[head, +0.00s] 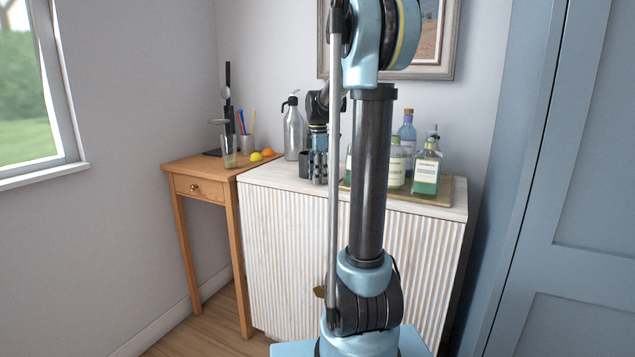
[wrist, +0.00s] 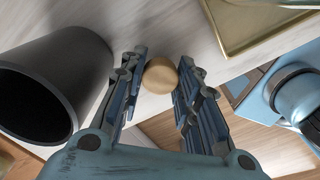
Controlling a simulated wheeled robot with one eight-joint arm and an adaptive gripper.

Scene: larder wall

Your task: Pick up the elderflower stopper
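A round tan knob, which looks like the elderflower stopper (wrist: 160,75), sits between my fingertips in the wrist view. No name shows on it. My gripper (wrist: 161,72) points down over the white cabinet top, with both fingers close against the stopper's sides and no clear gap. The right finger covers a little of its edge. Whether the stopper touches the cabinet top is hard to tell. In the head view my gripper (head: 318,180) is low over the cabinet top, and the stopper cannot be made out there.
A dark cup (wrist: 88,62) stands close to the left of my gripper. A gold-edged tray (head: 440,199) with several bottles (head: 426,172) is to the right. A wooden side table (head: 190,165) is at left.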

